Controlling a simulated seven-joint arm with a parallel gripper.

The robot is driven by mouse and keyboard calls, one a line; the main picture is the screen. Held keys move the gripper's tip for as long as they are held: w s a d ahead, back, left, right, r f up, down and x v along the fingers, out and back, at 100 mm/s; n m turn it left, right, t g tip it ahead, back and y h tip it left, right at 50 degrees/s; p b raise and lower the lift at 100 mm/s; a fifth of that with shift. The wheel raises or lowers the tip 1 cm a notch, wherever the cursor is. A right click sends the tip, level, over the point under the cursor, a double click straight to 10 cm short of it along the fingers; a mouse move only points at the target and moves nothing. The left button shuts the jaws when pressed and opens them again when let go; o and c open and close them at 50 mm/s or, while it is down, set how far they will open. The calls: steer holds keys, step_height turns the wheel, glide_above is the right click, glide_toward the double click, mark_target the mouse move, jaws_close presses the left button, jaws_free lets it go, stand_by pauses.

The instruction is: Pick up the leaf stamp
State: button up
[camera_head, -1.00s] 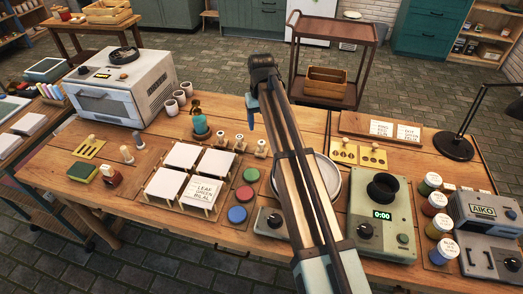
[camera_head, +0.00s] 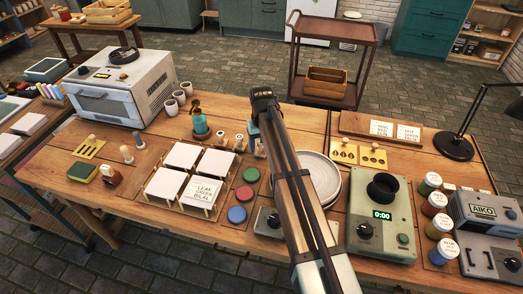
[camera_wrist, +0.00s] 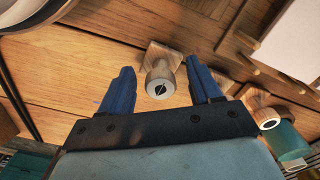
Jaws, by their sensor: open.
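My gripper (camera_wrist: 159,68) is open, with its two blue fingers on either side of a small wooden stamp (camera_wrist: 160,80) in the wrist view. The stamp has a round grey top with a dark leaf-like mark and stands on a square wooden base. Gaps show between it and both fingers. In the head view my gripper (camera_head: 253,136) is low at the right end of the row of stamps, beside the rightmost stamp (camera_head: 260,149), partly hidden by the arm.
Two more stamps, a left one (camera_head: 222,138) and a middle one (camera_head: 239,143), stand close by. White tiles (camera_head: 182,155) on a rack lie left. A white plate (camera_head: 326,172) is close on the right, partly behind my arm.

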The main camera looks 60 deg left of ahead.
steer(key=c, duration=1.1)
step_height(320, 180, up, 10)
stand_by(0.4)
